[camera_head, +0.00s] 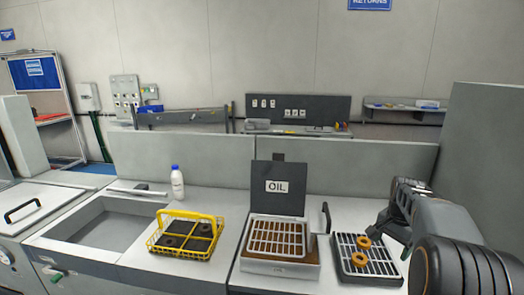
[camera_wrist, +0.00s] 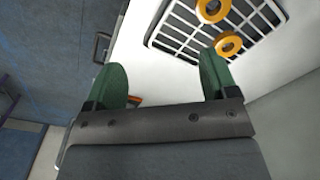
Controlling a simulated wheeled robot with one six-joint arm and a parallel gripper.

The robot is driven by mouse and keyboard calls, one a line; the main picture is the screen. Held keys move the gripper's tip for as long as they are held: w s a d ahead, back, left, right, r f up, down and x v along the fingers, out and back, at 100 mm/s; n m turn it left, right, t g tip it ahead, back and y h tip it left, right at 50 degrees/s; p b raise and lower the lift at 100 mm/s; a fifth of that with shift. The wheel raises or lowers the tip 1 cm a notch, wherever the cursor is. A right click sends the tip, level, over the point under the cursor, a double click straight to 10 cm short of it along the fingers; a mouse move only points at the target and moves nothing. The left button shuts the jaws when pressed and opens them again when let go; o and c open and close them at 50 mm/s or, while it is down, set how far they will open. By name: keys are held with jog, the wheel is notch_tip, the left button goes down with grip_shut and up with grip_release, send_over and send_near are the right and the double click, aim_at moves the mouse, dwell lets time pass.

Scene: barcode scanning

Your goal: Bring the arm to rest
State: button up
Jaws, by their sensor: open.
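My arm (camera_head: 415,205) reaches in from the right in the head view, bent above the right end of the counter. My gripper (camera_wrist: 163,70) shows in the wrist view with its two green fingers wide apart and nothing between them. Beyond the fingertips is the dark tray with a white grid (camera_head: 343,262); it also shows in the wrist view (camera_wrist: 180,38). Two orange rings lie on this grid, an upper ring (camera_head: 363,242) and a lower ring (camera_head: 359,260). The fingers look clear of both rings.
A raised-lid box marked OIL (camera_head: 278,270) stands left of the tray. Farther left are a yellow wire basket (camera_head: 185,250) with dark round parts, a white bottle (camera_head: 177,182) and a sink (camera_head: 100,225). A grey panel (camera_head: 490,165) borders the right.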

jog(key=s+a+f+n+t, duration=0.1)
jog(key=s+a+n+t, duration=0.2)
jog(key=s+a+n, duration=0.8)
jog(key=s+a, duration=0.7)
jog(key=a, duration=0.2)
jog(key=shift+s+a+n+t, duration=0.15)
jog(key=shift+n+t, duration=0.15)
